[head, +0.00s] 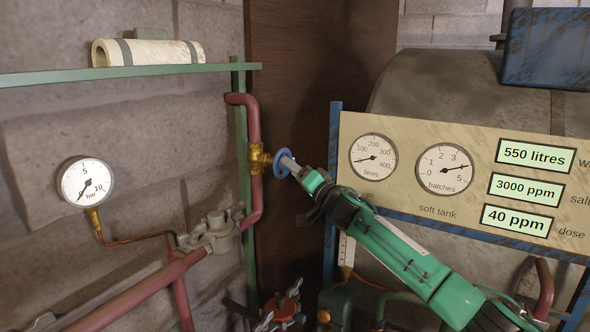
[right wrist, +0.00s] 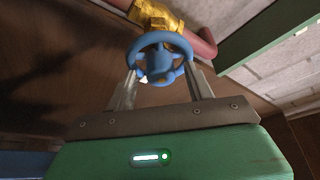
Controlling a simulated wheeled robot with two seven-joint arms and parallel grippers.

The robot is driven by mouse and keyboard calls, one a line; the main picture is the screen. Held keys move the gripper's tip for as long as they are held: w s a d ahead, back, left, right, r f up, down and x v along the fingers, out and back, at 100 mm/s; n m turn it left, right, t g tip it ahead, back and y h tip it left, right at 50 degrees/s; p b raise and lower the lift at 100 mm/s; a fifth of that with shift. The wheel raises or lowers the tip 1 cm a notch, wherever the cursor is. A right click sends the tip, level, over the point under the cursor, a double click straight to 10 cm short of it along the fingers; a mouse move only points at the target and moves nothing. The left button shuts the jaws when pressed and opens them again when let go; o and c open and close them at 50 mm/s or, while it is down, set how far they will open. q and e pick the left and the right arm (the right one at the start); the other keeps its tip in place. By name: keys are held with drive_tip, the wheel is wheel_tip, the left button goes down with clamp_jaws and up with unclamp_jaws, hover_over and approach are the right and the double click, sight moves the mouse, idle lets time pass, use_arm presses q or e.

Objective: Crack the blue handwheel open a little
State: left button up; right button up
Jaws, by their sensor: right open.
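The blue handwheel (head: 283,163) sits on a brass valve (head: 259,158) in the red vertical pipe (head: 253,125). In the right wrist view the blue handwheel (right wrist: 160,58) is a spoked ring in front of the brass valve body (right wrist: 158,17). My right gripper (head: 290,165) is at the wheel, coming from the lower right. In the right wrist view its two fingers stand apart on either side of the wheel's lower part (right wrist: 160,85). I cannot tell whether they touch the rim. My left gripper is not in view.
A pressure gauge (head: 86,182) hangs on the wall at left. A green shelf (head: 130,75) carries a rolled cloth (head: 150,52). A cream panel (head: 460,185) with dials and readouts stands right of the valve. A red valve (head: 283,307) with dark handles is below.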

drive_tip(key=shift+c, duration=0.2)
drive_tip(key=c, duration=0.9)
drive_tip(key=shift+n, duration=0.5)
drive_tip(key=shift+w+d+f+n+g+y+b, duration=0.15)
drive_tip(key=shift+n+g+y, duration=0.4)
drive_tip(key=shift+n, duration=0.9)
drive_tip(key=shift+a+r+n+g+y+b, duration=0.1)
drive_tip(key=shift+n+g+y+b, duration=0.15)
drive_tip(key=shift+n+y, duration=0.9)
drive_tip(key=shift+w+d+f+n+g+y+b, duration=0.15)
drive_tip(key=shift+n+g+y, duration=0.25)
drive_tip(key=shift+n, duration=1.3)
drive_tip(key=o, duration=0.9)
